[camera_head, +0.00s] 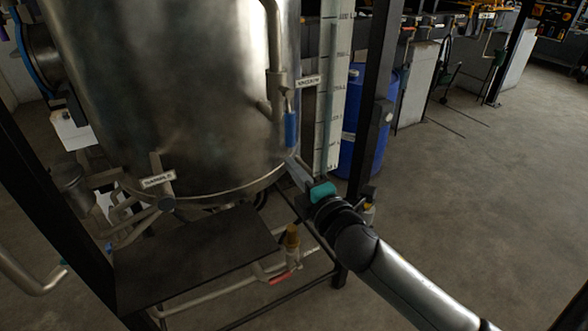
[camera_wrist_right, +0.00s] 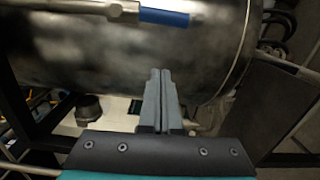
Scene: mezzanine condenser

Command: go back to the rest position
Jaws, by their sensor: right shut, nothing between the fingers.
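My right arm comes in from the lower right in the head view. Its gripper (camera_head: 299,173) is at the lower right side of the steel vessel, just below a blue-handled valve (camera_head: 291,128). In the right wrist view the two fingers of this gripper (camera_wrist_right: 160,75) are together with nothing between them. The vessel's curved steel wall (camera_wrist_right: 100,50) lies beyond the fingertips, and the blue handle (camera_wrist_right: 165,17) is above them in the picture. I cannot tell whether the fingertips touch the wall. My left gripper is not in view.
The steel vessel (camera_head: 190,80) stands in a dark frame with a post (camera_head: 378,90) close to my right gripper. A dark plate (camera_head: 195,258), a red-handled valve (camera_head: 280,278) and pipes are below. A blue drum (camera_head: 363,120) stands behind. Open floor (camera_head: 490,200) lies to the right.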

